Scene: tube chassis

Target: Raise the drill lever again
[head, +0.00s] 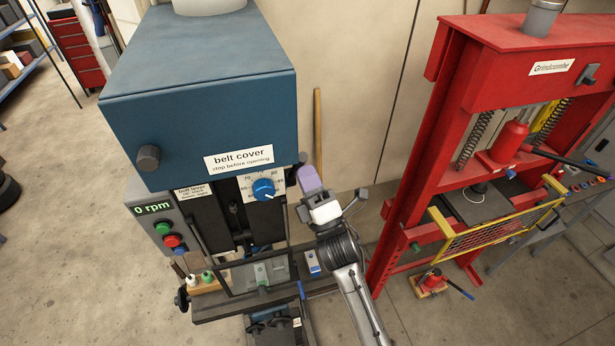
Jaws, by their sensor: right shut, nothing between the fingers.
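The drill press stands at the left centre, with a blue belt cover (205,95) on top. On its right side, dark round-ended handles show around my right gripper; one knob (361,194) sticks out to the right on a short rod. They look like parts of the drill lever, but its hub is hidden behind my gripper and wrist. My right gripper (309,179) has purplish fingertips pointing up beside the press head. It is shut and empty; I cannot tell whether it touches a handle. My left gripper is out of view.
The press front has a blue dial (263,188), a display reading 0 rpm (153,208) and coloured buttons (172,241). A clear guard (258,273) hangs above the work table. A red hydraulic press (408,180) with a yellow mesh guard (490,238) stands close on the right.

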